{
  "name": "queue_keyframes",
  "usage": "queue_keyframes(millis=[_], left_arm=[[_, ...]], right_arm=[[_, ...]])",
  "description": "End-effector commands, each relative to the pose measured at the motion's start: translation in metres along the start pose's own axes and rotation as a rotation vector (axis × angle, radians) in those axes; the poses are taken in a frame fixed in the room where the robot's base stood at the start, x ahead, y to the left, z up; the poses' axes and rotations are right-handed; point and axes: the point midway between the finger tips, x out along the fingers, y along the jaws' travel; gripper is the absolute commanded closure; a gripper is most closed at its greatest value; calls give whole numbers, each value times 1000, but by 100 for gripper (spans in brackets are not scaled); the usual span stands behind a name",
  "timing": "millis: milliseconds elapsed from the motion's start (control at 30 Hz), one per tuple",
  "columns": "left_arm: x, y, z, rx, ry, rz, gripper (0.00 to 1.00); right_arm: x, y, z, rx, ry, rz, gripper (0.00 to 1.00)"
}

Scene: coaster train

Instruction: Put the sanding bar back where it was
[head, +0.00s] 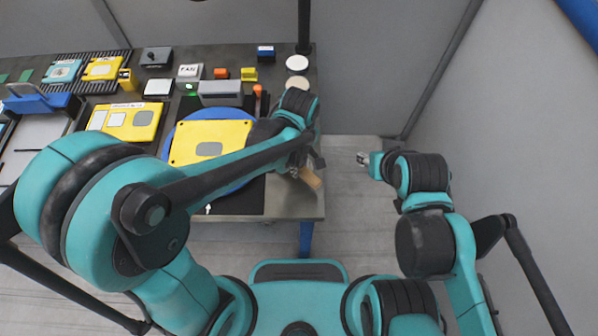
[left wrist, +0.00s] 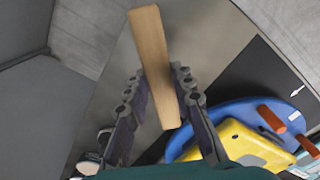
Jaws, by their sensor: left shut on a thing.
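The sanding bar (head: 311,179) is a plain light wooden block. It shows at the right edge of the table in the head view, and at length in the left wrist view (left wrist: 152,55). My left gripper (head: 303,165) is shut on it, with the bar between its dark fingers in the left wrist view (left wrist: 157,88). The bar is over the bare grey strip of the tabletop, near the front right corner. My right gripper (head: 363,159) is off the table to the right, over the floor, with no object seen in it; its jaw opening is too small to judge.
A blue round turntable (head: 236,186) carries a yellow plate (head: 190,146) on a black mat (head: 222,208). Another yellow plate (head: 145,119) lies to the left. Two pale discs (head: 297,62) and small coloured blocks stand at the back. The table's right strip is mostly clear.

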Motion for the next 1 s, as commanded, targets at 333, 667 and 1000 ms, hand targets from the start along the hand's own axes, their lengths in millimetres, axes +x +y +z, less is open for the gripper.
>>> queue_keyframes(millis=[333,667,1000], left_arm=[[32,5,-8,0,0,0,100],[45,4,-8,0,0,0,100],[48,4,-8,0,0,0,56]], right_arm=[[12,0,8,0,0,0,60],[15,0,10,0,0,0,60],[17,0,12,0,0,0,60]])
